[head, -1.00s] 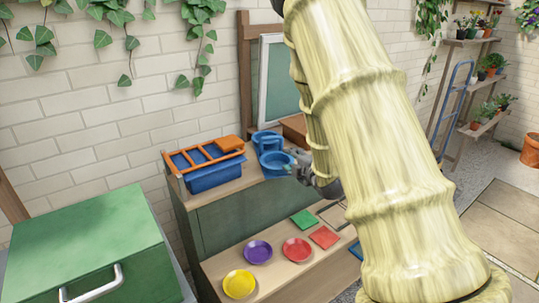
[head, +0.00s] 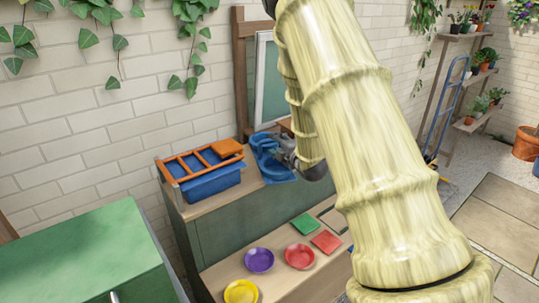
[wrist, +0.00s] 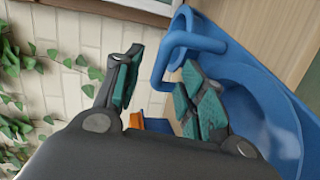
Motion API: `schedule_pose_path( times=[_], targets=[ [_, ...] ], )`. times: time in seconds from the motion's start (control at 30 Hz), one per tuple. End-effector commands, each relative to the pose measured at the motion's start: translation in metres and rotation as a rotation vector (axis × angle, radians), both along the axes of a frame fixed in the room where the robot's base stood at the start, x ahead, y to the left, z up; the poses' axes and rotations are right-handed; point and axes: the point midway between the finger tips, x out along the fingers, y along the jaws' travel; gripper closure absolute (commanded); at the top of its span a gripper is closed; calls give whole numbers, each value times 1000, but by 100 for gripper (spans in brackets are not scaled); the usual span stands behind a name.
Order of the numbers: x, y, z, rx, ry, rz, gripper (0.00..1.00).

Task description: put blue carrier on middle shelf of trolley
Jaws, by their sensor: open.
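The blue carrier (head: 262,153) stands at the back of the wooden-topped green cabinet, partly hidden by my gripper (head: 284,152). In the wrist view its blue handle (wrist: 187,40) rises close to the right finger, and its round hollow (wrist: 265,105) lies to the right. My gripper (wrist: 160,92) is open, with its green-padded fingers apart. The lower end of the handle shows between the fingers in the picture; I cannot tell whether they touch it. I cannot make out the trolley's middle shelf in these views.
A blue bin with an orange slatted frame (head: 210,185) stands left of the carrier. Coloured saucers, such as the purple one (head: 259,260), and green and red squares lie on the lower ledge. A green box (head: 80,250) is front left. A blue-framed upright (head: 445,105) stands at right.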

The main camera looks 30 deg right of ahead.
Motion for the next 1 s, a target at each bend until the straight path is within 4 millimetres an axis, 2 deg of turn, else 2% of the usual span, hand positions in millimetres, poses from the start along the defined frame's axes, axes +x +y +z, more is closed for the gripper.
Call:
schedule_pose_path(
  times=[0.17, 0.5, 0.83, 1.0],
  targets=[
    [10, -2, -1, 1, -1, 1, 59],
    [49, -7, -12, 1, 0, 3, 59],
    [54, -7, -14, 1, 0, 3, 59],
    [54, -7, -14, 1, 0, 3, 90]
  ],
)
